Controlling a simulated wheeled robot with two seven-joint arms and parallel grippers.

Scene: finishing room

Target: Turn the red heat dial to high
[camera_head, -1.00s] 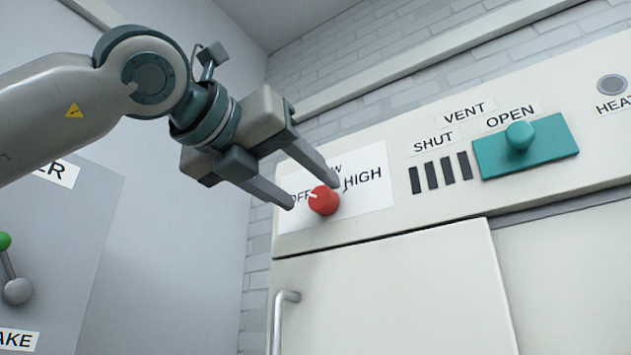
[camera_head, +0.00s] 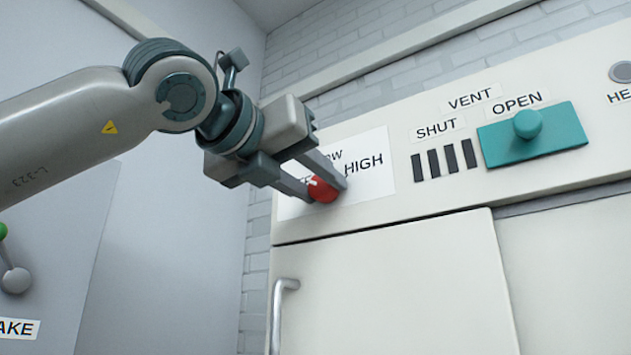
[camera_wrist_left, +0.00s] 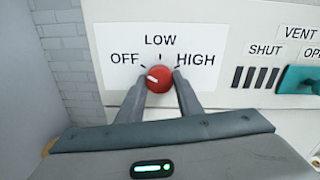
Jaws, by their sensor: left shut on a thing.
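The red heat dial (camera_head: 323,191) is on a white label plate (camera_head: 376,181) at the left of the oven's front panel. My left gripper (camera_head: 324,188) comes in from the left and is shut on the dial, one finger on each side. In the left wrist view the red dial (camera_wrist_left: 159,79) sits between the two fingertips (camera_wrist_left: 160,84). Its white pointer mark points left, toward the OFF side. LOW is printed above the dial and HIGH to its right. In the head view the gripper hides most of OFF and part of LOW. My right gripper is not in view.
A teal vent slider plate (camera_head: 555,138) with a round knob (camera_head: 527,124) and dark slots (camera_head: 443,160) lie right of the dial. A door handle (camera_head: 283,308) is below. A grey panel (camera_head: 50,260) with a lever (camera_head: 15,280) stands at the left.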

